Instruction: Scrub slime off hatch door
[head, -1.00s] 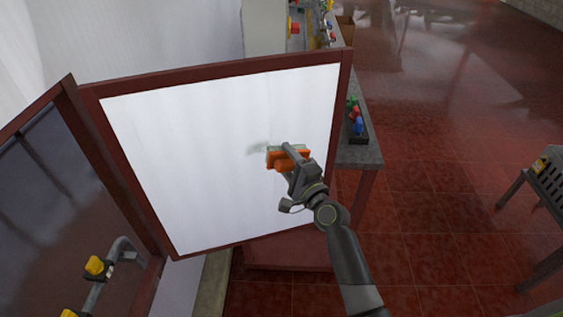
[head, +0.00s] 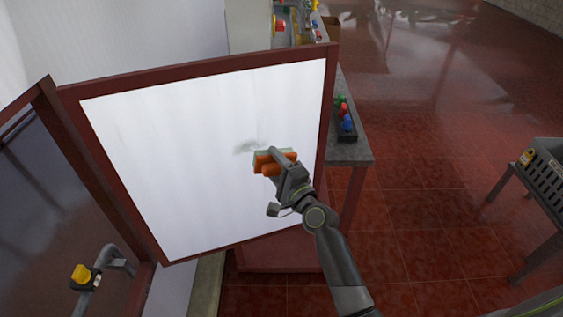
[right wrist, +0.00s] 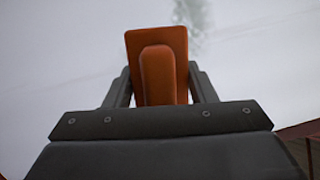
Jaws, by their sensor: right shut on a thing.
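The hatch door (head: 170,130) stands open, a white panel in a dark red frame. A faint grey-green slime smear (head: 247,146) shows on the panel right of its middle. It also shows in the right wrist view (right wrist: 194,14) as a mottled patch just beyond the scrubber. My right gripper (head: 279,170) is shut on an orange scrubber (head: 274,160) with a pale green pad edge. The scrubber, also in the right wrist view (right wrist: 157,62), is just below and right of the smear. I cannot tell whether its pad touches the panel. My left gripper is not in view.
A grey-topped table (head: 352,152) stands behind the door's right edge, with a dark tray (head: 346,126) of coloured items. A grey slatted stand (head: 540,180) is at the far right. A yellow-tipped handle (head: 84,276) is at lower left. The red tiled floor between is clear.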

